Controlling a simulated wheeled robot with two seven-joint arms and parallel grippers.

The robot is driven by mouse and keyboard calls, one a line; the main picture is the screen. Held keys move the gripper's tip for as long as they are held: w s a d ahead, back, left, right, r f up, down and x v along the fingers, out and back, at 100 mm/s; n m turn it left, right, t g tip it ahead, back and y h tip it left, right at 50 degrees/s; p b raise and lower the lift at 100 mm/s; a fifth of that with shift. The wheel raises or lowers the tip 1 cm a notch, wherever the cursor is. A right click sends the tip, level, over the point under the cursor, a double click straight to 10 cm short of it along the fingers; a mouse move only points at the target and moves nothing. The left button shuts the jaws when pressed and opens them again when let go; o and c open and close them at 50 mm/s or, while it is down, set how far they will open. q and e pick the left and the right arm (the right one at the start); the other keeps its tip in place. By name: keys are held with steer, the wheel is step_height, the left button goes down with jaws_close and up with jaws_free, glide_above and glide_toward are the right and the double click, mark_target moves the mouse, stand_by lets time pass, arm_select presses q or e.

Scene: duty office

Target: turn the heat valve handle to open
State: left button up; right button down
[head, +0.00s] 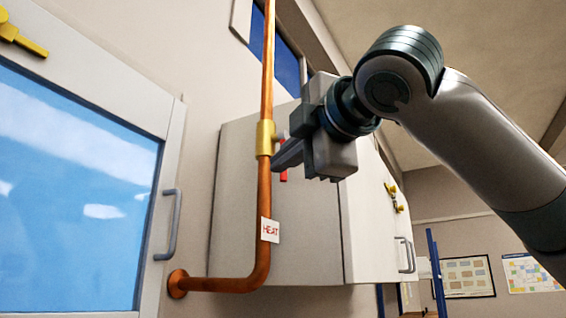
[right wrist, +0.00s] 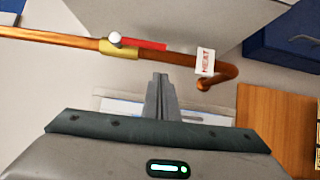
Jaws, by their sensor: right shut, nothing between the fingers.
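A copper pipe (head: 268,60) runs down the wall and bends left at the bottom. The brass valve body (head: 265,138) sits on it and also shows in the right wrist view (right wrist: 119,51). The red handle (right wrist: 145,43) lies roughly along the pipe, pointing toward the HEAT tag (right wrist: 205,61); in the head view only a bit of it shows (head: 284,175) below my finger. My right gripper (head: 277,160) is shut and empty beside the valve. In the right wrist view its fingertips (right wrist: 160,78) appear apart from the handle; contact is unclear. My left gripper is out of view.
A pale wall cabinet (head: 240,200) stands behind the pipe, with a grey pull handle (head: 406,254) at right. A blue-paned door (head: 70,190) with a grey handle (head: 170,225) is at left. Notice boards (head: 468,277) hang at lower right.

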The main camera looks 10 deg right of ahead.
steer(key=b+v, duration=0.4)
steer(key=v, duration=0.4)
steer(key=shift+s+d, duration=0.15)
steer(key=shift+d, duration=0.05)
stand_by(0.6)
